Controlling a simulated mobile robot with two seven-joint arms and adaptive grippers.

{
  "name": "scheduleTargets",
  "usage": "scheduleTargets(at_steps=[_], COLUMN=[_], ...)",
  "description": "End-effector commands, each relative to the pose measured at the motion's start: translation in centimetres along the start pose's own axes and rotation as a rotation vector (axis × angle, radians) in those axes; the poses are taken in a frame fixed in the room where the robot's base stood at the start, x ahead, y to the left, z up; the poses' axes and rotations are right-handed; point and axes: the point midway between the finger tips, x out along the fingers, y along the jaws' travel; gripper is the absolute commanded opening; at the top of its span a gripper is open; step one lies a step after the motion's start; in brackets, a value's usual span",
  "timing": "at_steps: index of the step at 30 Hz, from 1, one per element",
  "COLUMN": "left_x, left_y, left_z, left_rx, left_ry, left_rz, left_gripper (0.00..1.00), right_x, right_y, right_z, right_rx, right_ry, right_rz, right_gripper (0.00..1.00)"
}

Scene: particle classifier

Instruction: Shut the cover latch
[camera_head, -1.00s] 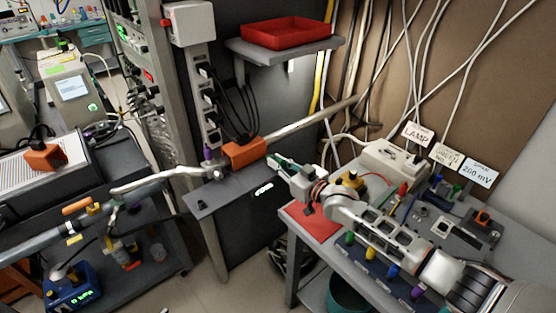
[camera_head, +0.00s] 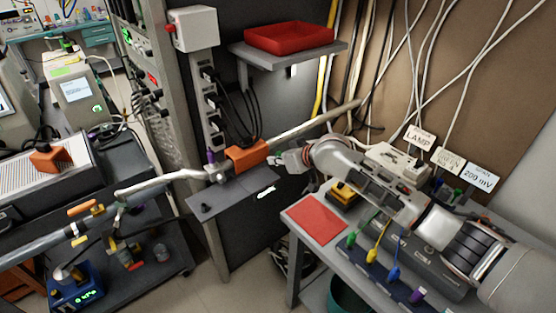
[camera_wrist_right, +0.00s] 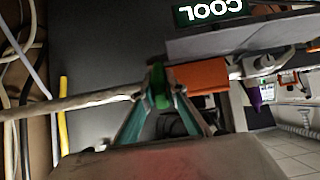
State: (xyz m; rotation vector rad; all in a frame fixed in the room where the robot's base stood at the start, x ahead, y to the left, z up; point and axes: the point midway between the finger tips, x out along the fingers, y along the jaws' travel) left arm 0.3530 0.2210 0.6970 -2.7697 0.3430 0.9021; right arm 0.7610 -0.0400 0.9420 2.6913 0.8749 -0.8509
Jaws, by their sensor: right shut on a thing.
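The orange cover (camera_head: 247,155) sits around the slanted pale tube in the head view. In the wrist view, which is upside down, the orange cover (camera_wrist_right: 210,76) lies just right of my fingertips. My right gripper (camera_head: 277,162) reaches in from the right to the cover's right end. In the wrist view, the teal fingers of my right gripper (camera_wrist_right: 159,88) come together at a small green part beside the cover. The gripper is shut on what seems to be the cover latch, mostly hidden between the fingertips. My left gripper is not in view.
The tube (camera_head: 315,122) runs on up to the right. A red tray (camera_head: 290,38) stands on a shelf above. A purple knob (camera_head: 211,157) is left of the cover. A bench with a red mat (camera_head: 314,221) and colored plugs lies below my right arm.

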Motion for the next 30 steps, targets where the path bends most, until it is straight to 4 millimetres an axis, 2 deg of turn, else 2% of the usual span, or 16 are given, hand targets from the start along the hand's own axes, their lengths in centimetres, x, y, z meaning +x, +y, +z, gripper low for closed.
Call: scheduleTargets(at_steps=[12,13,15,26,30], left_x=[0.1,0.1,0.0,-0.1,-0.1], left_y=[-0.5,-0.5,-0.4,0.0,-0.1], left_z=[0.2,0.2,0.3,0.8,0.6], left_rx=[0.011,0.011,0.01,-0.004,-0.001], left_ry=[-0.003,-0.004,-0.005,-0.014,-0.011], left_rz=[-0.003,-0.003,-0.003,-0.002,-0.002], left_gripper=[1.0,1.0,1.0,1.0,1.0], right_x=[0.1,0.1,0.1,-0.1,-1.0], right_y=[0.0,0.0,0.0,0.0,0.0], right_z=[0.1,0.1,0.1,0.0,0.0], right_rx=[0.0,0.0,0.0,0.0,0.0], right_ry=[-0.01,-0.01,-0.01,-0.008,-0.007], right_rz=[0.001,0.001,0.0,0.0,-0.001], right_gripper=[0.0,0.17,0.29,0.29,0.29])
